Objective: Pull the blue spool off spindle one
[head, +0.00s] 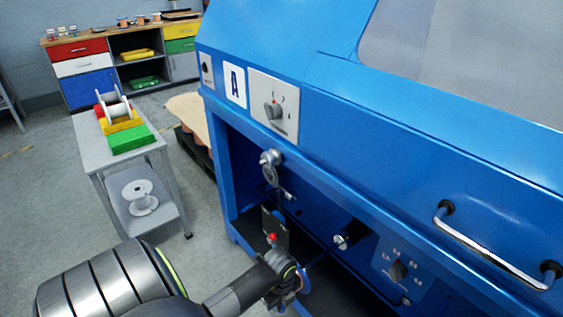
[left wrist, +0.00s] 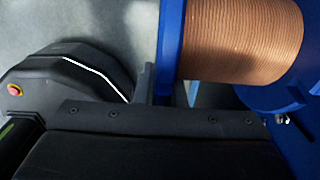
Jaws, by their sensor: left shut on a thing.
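The blue spool (left wrist: 240,40) fills the upper right of the left wrist view, with copper-coloured wire wound between blue flanges. In the head view only a small blue curved edge of what seems to be this spool (head: 305,283) shows, beside my left gripper (head: 288,272). My left gripper is shut on the blue spool; the grip itself is mostly hidden. A silver-tipped spindle (head: 343,241) sticks out of the blue machine just right of the gripper. I cannot tell whether the spool is still around a spindle. My right gripper is not in view.
The blue machine (head: 330,135) fills the right side, with a knob panel (head: 273,107), a crank (head: 271,165) and a chrome handle (head: 495,246). A grey cart (head: 93,150) stands left, with an empty white spool (head: 139,197) on its lower shelf. Floor between is clear.

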